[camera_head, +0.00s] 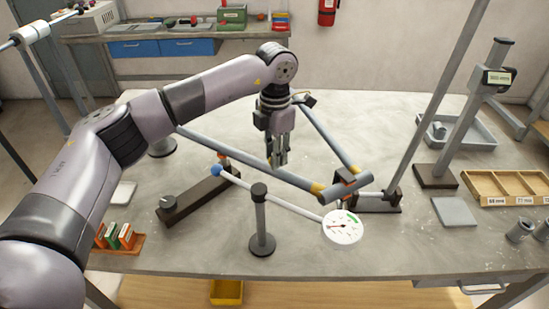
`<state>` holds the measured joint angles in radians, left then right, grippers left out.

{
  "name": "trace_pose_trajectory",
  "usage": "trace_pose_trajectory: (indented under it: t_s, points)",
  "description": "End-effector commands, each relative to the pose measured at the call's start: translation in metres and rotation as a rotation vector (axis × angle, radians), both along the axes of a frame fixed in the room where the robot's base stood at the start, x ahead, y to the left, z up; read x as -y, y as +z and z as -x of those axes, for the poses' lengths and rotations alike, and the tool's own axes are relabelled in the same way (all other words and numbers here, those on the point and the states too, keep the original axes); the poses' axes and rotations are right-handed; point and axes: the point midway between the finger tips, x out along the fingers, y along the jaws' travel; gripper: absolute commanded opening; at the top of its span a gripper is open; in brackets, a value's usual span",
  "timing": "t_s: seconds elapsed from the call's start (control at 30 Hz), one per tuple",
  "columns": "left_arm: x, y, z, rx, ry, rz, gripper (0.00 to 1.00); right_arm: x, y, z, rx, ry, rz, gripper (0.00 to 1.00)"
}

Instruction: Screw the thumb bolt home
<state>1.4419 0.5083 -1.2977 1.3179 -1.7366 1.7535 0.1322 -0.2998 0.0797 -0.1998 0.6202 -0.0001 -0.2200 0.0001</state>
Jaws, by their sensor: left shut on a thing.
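My left gripper (277,162) points down over the middle of the table, behind a long grey-blue tube (250,168). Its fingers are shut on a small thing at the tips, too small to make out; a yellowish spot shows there. A thumb bolt cannot be told for sure in this view. The tubes meet at a short thick grey tube (348,186) with yellowish bands, beside a dark clamp block (380,204). A dark bar-shaped block (198,196) with a round knob lies left of the gripper. My right gripper is not in view.
A white dial (342,227) sits on a thin rod with a blue ball (215,170), by a dark post (261,222). A height gauge (440,176), a wooden tray (505,184) and a grey plate (454,211) stand right. Small boxes (118,236) lie front left.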

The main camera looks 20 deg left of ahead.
Motion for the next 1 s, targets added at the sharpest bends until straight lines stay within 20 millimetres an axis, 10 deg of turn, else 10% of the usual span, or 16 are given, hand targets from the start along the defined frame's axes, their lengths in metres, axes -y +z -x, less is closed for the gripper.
trace_pose_trajectory:
  t_s: [1.0]
  points:
    - [0.0,0.003,-0.002,0.003,-0.951,-0.002,0.0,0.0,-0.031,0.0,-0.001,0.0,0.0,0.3]
